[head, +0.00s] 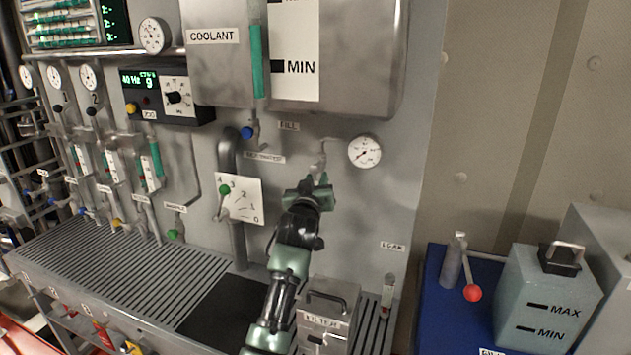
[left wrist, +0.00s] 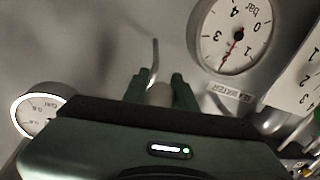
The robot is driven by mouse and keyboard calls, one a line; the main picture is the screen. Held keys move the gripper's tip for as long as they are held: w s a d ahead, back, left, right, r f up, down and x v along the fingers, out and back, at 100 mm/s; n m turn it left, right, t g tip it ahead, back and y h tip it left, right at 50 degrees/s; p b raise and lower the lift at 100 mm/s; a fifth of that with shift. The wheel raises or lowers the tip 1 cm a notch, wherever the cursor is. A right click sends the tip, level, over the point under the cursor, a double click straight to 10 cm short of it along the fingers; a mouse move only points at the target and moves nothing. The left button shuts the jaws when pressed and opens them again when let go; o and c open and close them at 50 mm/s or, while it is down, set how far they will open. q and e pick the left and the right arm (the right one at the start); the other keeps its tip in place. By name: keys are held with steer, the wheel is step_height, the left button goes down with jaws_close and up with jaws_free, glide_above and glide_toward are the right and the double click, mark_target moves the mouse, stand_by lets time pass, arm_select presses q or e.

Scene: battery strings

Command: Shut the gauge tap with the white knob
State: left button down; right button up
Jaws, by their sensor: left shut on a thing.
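My left gripper (head: 312,187) is at the wall panel, just below a small grey pipe fitting (head: 321,160) and left of a round white gauge (head: 364,151). In the left wrist view its two dark green fingers (left wrist: 160,96) are shut on a pale, rounded knob (left wrist: 160,94), which looks like the white knob of the gauge tap. A thin bent pipe (left wrist: 154,62) rises behind the knob. In the head view the gripper hides the knob, so I cannot tell the tap's position. My right gripper is not in view.
A white number plate (head: 245,206) with a green-knobbed lever stands left of my gripper. The coolant tank (head: 222,78) is above. A filter box (head: 330,300) sits below, close to my arm. A red-knobbed lever (head: 472,293) and a blue surface (head: 430,315) are at right.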

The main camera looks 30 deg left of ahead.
arm_select(q)
steer(key=c, duration=1.1)
jaws_free()
steer(key=shift+c, duration=0.2)
steer(key=shift+s+d+f+b, duration=0.15)
steer(key=shift+s+d+b, duration=0.15)
steer(key=shift+s, duration=0.15)
steer(key=b+v, duration=0.2)
steer(key=v, duration=0.4)
steer(key=shift+s, duration=0.4)
steer(key=shift+d, duration=0.15)
